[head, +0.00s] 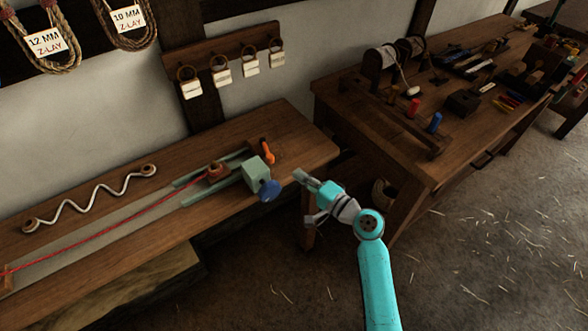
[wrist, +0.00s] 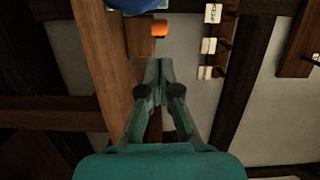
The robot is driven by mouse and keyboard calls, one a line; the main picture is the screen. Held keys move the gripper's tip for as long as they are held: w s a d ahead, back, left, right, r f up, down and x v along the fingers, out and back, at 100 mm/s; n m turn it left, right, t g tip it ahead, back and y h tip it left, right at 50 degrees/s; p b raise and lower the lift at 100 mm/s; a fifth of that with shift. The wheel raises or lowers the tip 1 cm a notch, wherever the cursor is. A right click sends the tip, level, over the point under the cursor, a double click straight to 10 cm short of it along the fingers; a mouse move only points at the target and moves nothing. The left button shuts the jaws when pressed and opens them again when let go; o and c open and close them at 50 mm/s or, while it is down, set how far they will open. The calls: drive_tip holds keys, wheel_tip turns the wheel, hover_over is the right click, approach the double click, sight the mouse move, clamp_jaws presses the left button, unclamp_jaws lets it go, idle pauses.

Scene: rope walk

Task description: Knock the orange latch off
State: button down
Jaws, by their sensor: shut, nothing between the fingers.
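The orange latch (head: 267,152) is a small upright lever at the right end of the bench, behind a pale green block (head: 257,172) with a blue knob (head: 269,190). In the wrist view the orange latch (wrist: 160,29) shows at the top, ahead of the fingertips. My gripper (head: 300,175) is shut and empty, off the bench's right end, to the right of the blue knob and apart from the latch. In the wrist view my gripper (wrist: 159,66) has its fingers together. The blue knob (wrist: 140,4) is cut off at the top edge there.
A red rope (head: 110,229) runs along the bench (head: 300,143) to a sliding block between pale green rails. A white wavy cord (head: 90,204) lies at its left. A workbench with tools (head: 420,140) stands right. Tagged hooks (head: 222,72) hang on the wall behind.

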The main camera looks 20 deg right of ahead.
sight(271, 161)
drive_tip(key=a+v, duration=0.1)
drive_tip(key=v, duration=0.4)
drive_tip(key=w+d+n+g+y, duration=0.2)
drive_tip(key=w+d+y, duration=0.15)
drive_tip(key=d, duration=0.25)
drive_tip(key=shift+h, duration=0.45)
drive_tip(key=x, duration=0.4)
drive_tip(key=s+a+x, duration=0.1)
drive_tip(key=x, duration=0.7)
drive_tip(key=shift+s+a+r, duration=0.15)
drive_tip(key=shift+a, duration=0.75)
drive_tip(key=shift+s+a, duration=0.15)
drive_tip(key=shift+a, duration=0.55)
drive_tip(key=shift+s+a, duration=0.2)
drive_tip(key=shift+a, duration=0.45)
drive_tip(key=shift+d, duration=0.1)
